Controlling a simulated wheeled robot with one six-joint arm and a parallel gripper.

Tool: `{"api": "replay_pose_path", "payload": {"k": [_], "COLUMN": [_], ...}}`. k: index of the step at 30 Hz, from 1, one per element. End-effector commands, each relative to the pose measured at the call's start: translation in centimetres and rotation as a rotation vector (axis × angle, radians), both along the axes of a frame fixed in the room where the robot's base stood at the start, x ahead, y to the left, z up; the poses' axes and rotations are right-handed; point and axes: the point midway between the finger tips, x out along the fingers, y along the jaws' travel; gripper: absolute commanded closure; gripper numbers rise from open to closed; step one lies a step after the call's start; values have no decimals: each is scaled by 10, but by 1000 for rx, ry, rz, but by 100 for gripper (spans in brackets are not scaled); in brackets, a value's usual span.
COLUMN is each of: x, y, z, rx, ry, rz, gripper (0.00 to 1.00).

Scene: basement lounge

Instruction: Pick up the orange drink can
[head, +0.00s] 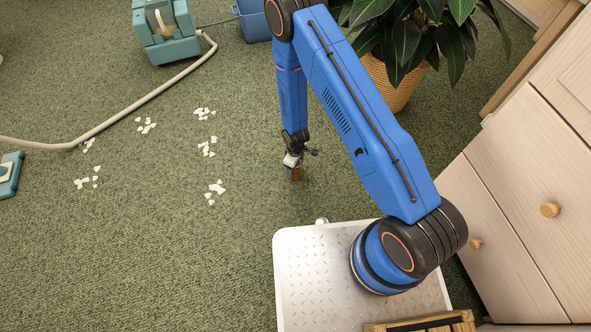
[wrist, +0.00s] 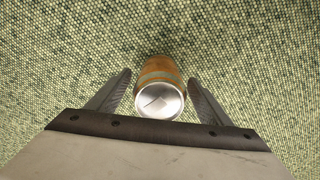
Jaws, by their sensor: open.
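The orange drink can (wrist: 159,69) stands on the green carpet in the wrist view, its silver top facing the camera. A pale band runs around its orange side. My gripper (wrist: 161,85) is open, with one finger on the left and one on the right of the can. Gaps show between the can and both fingers. In the head view the can (head: 296,174) is a small orange patch just below my gripper (head: 293,162), partly hidden by it.
White scraps (head: 207,149) lie in several small piles on the carpet to the left. A teal vacuum cleaner (head: 170,45) with a pale hose stands behind. A potted plant (head: 400,85) is at the back right, and a wooden drawer cabinet (head: 515,225) is at the right.

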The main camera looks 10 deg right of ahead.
Motion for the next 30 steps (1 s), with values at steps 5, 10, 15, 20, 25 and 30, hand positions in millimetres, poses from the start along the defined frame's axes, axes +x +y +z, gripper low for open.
{"api": "replay_pose_path", "payload": {"k": [5, 10, 15, 20, 25, 30], "x": [0, 1, 1, 1, 1, 1], "y": [0, 0, 0, 0, 0, 0], "z": [-21, -24, -24, -24, -24, -19], "rx": [0, 1, 0, 0, 0, 0], "ry": [0, -1, 0, 0, 0, -1], "rz": [0, 0, 0, 0, 0, 0], "gripper": [27, 27, 42, 71, 71, 71]}}
